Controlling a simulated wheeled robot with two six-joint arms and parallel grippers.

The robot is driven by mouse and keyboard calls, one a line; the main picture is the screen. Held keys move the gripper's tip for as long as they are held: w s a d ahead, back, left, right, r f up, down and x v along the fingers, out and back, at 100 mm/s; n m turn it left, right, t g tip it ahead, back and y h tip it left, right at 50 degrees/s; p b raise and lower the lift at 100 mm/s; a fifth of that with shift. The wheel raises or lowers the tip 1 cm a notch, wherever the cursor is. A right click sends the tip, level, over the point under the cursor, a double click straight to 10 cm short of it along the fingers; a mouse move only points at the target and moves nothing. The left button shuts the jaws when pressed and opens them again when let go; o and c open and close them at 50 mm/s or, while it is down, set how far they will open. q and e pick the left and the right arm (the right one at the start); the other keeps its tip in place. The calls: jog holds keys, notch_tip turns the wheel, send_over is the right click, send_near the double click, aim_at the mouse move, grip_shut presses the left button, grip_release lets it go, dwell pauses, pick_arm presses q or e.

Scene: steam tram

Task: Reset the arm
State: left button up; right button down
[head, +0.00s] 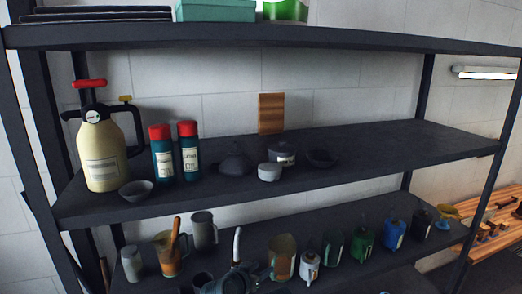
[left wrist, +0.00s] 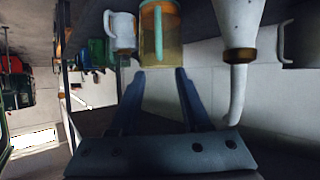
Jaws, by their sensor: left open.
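My left gripper (head: 240,275) shows at the bottom middle of the head view, in front of the lower shelf. In the left wrist view its two blue-grey fingers (left wrist: 160,88) are apart, with nothing between them. An amber jug with a pale green handle (left wrist: 158,35) is just beyond the fingertips; I cannot tell the exact gap. My right gripper is not in view.
The lower shelf (head: 350,255) holds several jugs and cans, with a white spout (head: 237,245) close behind my gripper. The middle shelf (head: 400,150) holds a pump sprayer (head: 100,150), two red-capped bottles (head: 162,155) and small bowls; its right part is clear.

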pick_arm(q)
jog(key=s+a+f+n+g+y+b, duration=0.2)
jog(key=s+a+f+n+g+y, duration=0.35)
jog(key=s+a+f+g, duration=0.8)
jog(key=s+d+f+m+t+y+b, duration=0.1)
jog(key=s+d+f+m+b, duration=0.1)
jog(key=f+b, duration=0.5)
jog(key=s+d+f+m+t+b, duration=0.1)
jog(key=s+d+f+b, duration=0.3)
jog(key=f+b, duration=0.4)
jog(key=shift+s+d+f+m+y, duration=0.35)
jog(key=shift+d+f+m, duration=0.2)
jog(key=shift+d+m, duration=0.15)
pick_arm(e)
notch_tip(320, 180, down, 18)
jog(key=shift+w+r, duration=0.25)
